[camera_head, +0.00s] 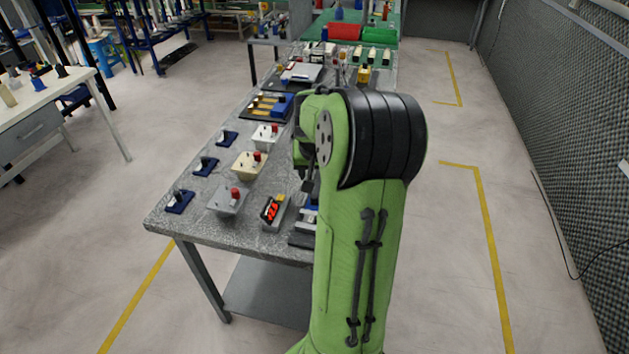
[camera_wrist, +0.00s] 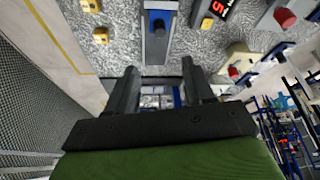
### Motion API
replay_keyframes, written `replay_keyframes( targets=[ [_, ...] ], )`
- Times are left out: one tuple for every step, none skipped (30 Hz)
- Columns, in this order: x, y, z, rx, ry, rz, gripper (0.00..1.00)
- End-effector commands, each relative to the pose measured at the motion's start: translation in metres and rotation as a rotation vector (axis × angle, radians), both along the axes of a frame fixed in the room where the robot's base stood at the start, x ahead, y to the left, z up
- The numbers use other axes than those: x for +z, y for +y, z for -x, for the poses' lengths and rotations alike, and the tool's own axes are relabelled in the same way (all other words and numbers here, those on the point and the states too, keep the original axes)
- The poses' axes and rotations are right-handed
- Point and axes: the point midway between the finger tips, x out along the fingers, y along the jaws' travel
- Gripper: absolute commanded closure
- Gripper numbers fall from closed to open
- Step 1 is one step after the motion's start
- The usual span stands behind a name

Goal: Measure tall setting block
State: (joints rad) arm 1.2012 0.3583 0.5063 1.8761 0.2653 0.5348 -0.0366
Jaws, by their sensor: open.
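My gripper (camera_wrist: 160,68) shows in the wrist view with its two dark fingers apart and nothing held between them. In the head view its dark parts show at the left of my green arm, above the table. Beyond the fingertips in the wrist view is a grey stand with a blue part (camera_wrist: 157,22). I cannot tell which thing is the tall setting block.
The speckled table (camera_head: 172,217) holds grey and cream boxes with red knobs (camera_head: 249,165), small blue stands (camera_head: 205,166) and a tray with yellow bars (camera_head: 266,107). My arm hides its right side. Floor at the right is clear up to a mesh wall (camera_head: 570,130).

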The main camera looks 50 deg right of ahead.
Motion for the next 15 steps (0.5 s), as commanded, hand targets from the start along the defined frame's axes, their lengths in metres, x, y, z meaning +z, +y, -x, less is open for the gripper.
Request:
replay_keyframes(
  targets=[
    [-0.009,-0.001,-0.001,0.000,0.002,-0.004,0.48],
    [-0.015,-0.002,-0.002,0.001,0.002,-0.006,0.48],
    [-0.023,-0.005,-0.004,0.002,0.002,-0.007,0.48],
    [-0.030,-0.006,-0.006,0.001,0.003,-0.008,0.48],
    [-0.037,-0.009,-0.008,0.001,0.003,-0.008,0.48],
    [-0.047,-0.012,-0.011,0.002,0.002,-0.009,0.48],
    [-0.054,-0.014,-0.012,0.000,0.002,-0.007,0.48],
    [-0.061,-0.017,-0.014,0.000,0.002,-0.008,0.48],
    [-0.070,-0.020,-0.017,0.002,0.001,-0.008,0.48],
    [-0.078,-0.022,-0.018,0.001,0.003,-0.008,0.48],
    [-0.085,-0.024,-0.020,0.001,0.002,-0.007,0.48],
    [-0.094,-0.027,-0.023,0.001,0.001,-0.008,0.48],
    [-0.101,-0.030,-0.024,0.000,0.002,-0.006,0.48],
    [-0.108,-0.032,-0.026,0.000,0.002,-0.007,0.48],
    [-0.116,-0.034,-0.029,0.002,0.001,-0.007,0.48]
  ],
)
